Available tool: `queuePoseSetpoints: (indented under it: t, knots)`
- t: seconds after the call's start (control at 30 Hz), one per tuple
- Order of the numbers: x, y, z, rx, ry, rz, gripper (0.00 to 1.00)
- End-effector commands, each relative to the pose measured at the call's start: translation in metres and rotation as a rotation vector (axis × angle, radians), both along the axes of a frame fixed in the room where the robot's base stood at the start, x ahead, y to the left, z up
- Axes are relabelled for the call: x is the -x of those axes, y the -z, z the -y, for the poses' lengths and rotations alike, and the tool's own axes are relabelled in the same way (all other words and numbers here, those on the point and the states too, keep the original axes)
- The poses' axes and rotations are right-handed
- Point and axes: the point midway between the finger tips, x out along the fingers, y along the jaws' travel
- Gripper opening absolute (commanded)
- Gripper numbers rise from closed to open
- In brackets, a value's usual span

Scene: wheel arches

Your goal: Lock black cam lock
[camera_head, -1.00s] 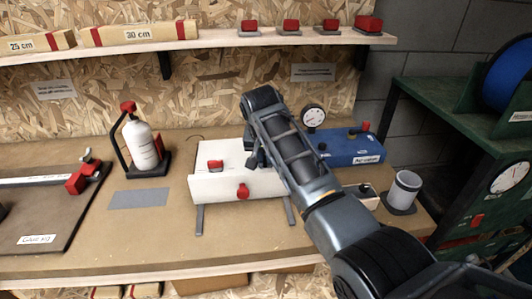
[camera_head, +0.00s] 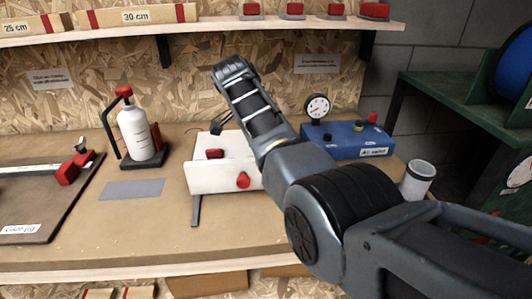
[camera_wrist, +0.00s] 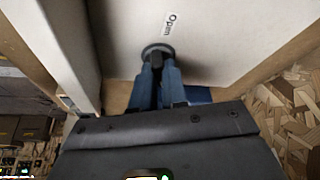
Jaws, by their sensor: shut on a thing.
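The black cam lock (camera_wrist: 157,49) sits on a white panel (camera_wrist: 215,35) in the wrist view, a dark round base with a narrow handle. A label reading "Open" (camera_wrist: 170,22) is beside it. My gripper (camera_wrist: 157,68) is shut on the lock's handle, its blue-grey fingers on either side. In the head view a white box (camera_head: 203,181) with red knobs stands on the bench. My gripper's dark end (camera_head: 221,120) shows behind and above this box. The cam lock itself is hidden there, and its exact angle is hard to tell.
A white bottle in a holder (camera_head: 139,135) stands left of the box. A blue unit with a gauge (camera_head: 345,140) stands behind my arm at right. A grey-white cup (camera_head: 417,180) is further right.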

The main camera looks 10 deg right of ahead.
Motion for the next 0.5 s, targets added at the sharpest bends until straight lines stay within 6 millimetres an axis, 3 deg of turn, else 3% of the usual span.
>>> queuePoseSetpoints:
  t: [0.03, 0.5]
  knots:
    - [0.0009, 0.0087, -0.0003, 0.0, 0.032, -0.007, 0.0]
    - [0.0002, 0.0053, -0.0001, 0.0, 0.211, -0.007, 0.0]
